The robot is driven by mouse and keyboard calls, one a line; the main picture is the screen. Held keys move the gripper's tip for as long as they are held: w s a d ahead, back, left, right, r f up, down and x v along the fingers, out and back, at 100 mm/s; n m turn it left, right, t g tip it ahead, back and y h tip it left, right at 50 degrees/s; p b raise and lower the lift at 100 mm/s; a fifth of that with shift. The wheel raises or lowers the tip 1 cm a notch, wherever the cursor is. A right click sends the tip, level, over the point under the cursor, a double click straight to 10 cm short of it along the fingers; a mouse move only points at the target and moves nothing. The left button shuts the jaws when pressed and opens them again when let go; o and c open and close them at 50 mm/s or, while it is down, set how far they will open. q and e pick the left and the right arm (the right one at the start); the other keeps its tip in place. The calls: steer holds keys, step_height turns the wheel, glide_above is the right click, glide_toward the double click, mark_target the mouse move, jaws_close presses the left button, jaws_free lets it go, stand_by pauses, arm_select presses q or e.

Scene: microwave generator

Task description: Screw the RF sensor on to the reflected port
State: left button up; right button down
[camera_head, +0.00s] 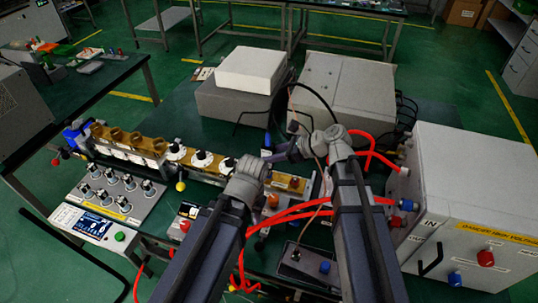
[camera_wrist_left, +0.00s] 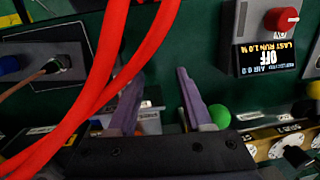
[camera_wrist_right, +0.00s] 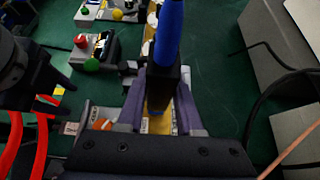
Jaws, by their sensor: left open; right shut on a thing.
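The RF sensor appears to be the blue and black cylinder (camera_wrist_right: 166,45) between the fingers of my right gripper (camera_wrist_right: 167,118), which is shut on it. Its blue end also shows in the head view (camera_head: 267,140). Its lower end is over the gold-coloured waveguide bar (camera_wrist_right: 155,126); I cannot tell whether they touch. The reflected port is hidden, and I cannot pick it out. My right gripper shows in the head view (camera_head: 284,152) above the bar's right part. My left gripper (camera_wrist_left: 158,108) is open and empty, with a green knob (camera_wrist_left: 220,116) beyond its right finger.
A display box (camera_wrist_left: 268,48) with a red knob stands near the left gripper. Grey boxes (camera_head: 343,87) stand behind, and a large white cabinet (camera_head: 470,190) stands at right.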

steer(key=shift+f+b, duration=0.55)
steer(key=shift+c, duration=2.4)
jaws_free()
steer(key=shift+r, duration=0.1)
steer(key=p+v, duration=0.4)
steer(key=v, duration=0.3)
steer(key=shift+d, duration=0.35)
steer(key=shift+r, duration=0.1)
